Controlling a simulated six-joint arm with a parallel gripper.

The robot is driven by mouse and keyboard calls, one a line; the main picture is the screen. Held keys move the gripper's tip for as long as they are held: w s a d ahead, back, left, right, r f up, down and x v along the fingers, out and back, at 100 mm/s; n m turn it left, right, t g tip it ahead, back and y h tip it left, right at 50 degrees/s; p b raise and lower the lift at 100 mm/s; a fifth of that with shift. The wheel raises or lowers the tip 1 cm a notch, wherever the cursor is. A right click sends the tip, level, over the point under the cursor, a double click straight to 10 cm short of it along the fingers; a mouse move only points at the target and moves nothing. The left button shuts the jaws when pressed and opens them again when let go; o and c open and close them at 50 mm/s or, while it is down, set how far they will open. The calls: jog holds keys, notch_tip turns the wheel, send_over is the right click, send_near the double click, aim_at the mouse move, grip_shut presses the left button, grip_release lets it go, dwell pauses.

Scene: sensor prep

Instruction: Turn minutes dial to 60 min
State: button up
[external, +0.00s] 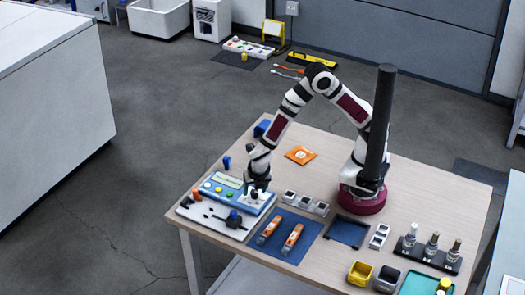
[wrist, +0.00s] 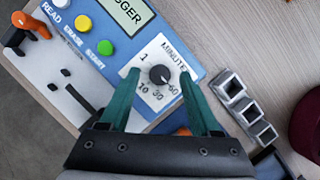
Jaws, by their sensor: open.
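The minutes dial (wrist: 159,75) is a small black knob on a white patch of the blue logger box (wrist: 190,40). The patch is marked MINUTES, with 1, 10, 30 and a partly covered 60 around the knob. The knob's pointer is too small to read surely. My gripper (wrist: 159,77) is open, with one teal finger on either side of the dial and visible gaps between. Whether the fingertips are down at knob height cannot be told. In the external view my gripper (external: 257,193) is over the right end of the logger box (external: 225,186) and hides the dial.
The box also carries a display (wrist: 128,12) and white, yellow and green (wrist: 105,47) buttons. A white board (wrist: 40,75) with an orange-handled part adjoins it. Small grey holders (wrist: 245,108) stand to the right. A blue mat (external: 270,250) with two orange-and-grey tools lies nearby.

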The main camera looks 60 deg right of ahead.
jog(key=v, duration=1.5)
jog(key=shift+r, duration=0.4)
jog(key=s+d+r+m+g+y, duration=0.1)
jog(key=s+d+r+m+g, duration=0.1)
jog(key=d+m, duration=0.6)
jog(key=s+d+r+m+g+y, duration=0.1)
jog(key=s+d+r+m, duration=0.1)
jog(key=d+m, duration=0.55)
jog(key=s+d+m+y, duration=0.1)
jog(key=s+d+m, duration=0.2)
jog(key=s+m, duration=0.2)
jog(key=s+d+f+m+y, duration=0.1)
jog(key=s+m, duration=0.3)
jog(key=m, duration=0.7)
jog(key=shift+s+d+f+m+y, duration=0.25)
jog(key=shift+s+d+m+y, duration=0.25)
jog(key=shift+d, duration=0.4)
